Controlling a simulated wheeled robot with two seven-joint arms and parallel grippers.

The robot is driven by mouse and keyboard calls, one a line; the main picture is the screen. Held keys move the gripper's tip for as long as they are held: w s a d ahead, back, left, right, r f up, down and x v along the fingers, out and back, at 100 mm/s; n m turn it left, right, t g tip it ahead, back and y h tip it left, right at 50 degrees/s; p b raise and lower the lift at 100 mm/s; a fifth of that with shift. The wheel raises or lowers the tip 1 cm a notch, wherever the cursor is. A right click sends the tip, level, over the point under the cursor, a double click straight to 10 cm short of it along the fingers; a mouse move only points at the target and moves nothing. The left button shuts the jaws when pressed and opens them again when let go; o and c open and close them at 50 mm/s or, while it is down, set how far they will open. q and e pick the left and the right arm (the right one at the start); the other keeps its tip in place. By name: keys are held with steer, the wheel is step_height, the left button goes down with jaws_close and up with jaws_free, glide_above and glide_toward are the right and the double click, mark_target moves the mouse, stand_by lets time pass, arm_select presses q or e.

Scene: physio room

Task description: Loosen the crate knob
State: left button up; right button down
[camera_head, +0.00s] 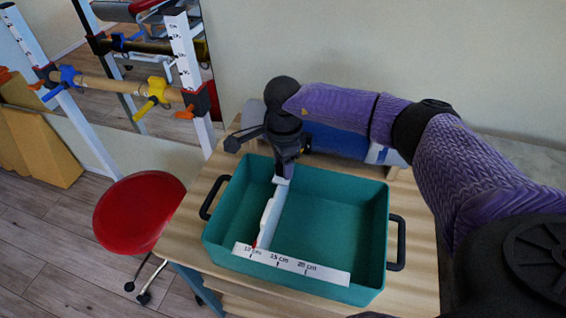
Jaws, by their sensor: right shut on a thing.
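The teal crate (335,187) stands on a wooden table. A white divider (266,222) runs from its back wall to its front wall, left of the middle. A small red mark (254,244) shows at its front end, near the 10 cm label on the white scale strip (300,266). My right gripper (286,172) points down at the divider's back end, by the crate's back wall. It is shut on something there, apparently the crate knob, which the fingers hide. My left gripper is out of view.
Black handles (397,243) stick out from the crate's sides. A blue and white roll (335,140) lies behind the crate. A red stool (139,212) and a rack with wooden bars (110,86) stand left of the table (417,270). The crate's right part is empty.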

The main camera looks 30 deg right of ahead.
steer(key=shift+n, duration=0.4)
steer(key=shift+c, duration=1)
jaws_free()
steer(key=shift+r, duration=0.1)
step_height(320, 180, up, 10)
steer(key=p, duration=0.2)
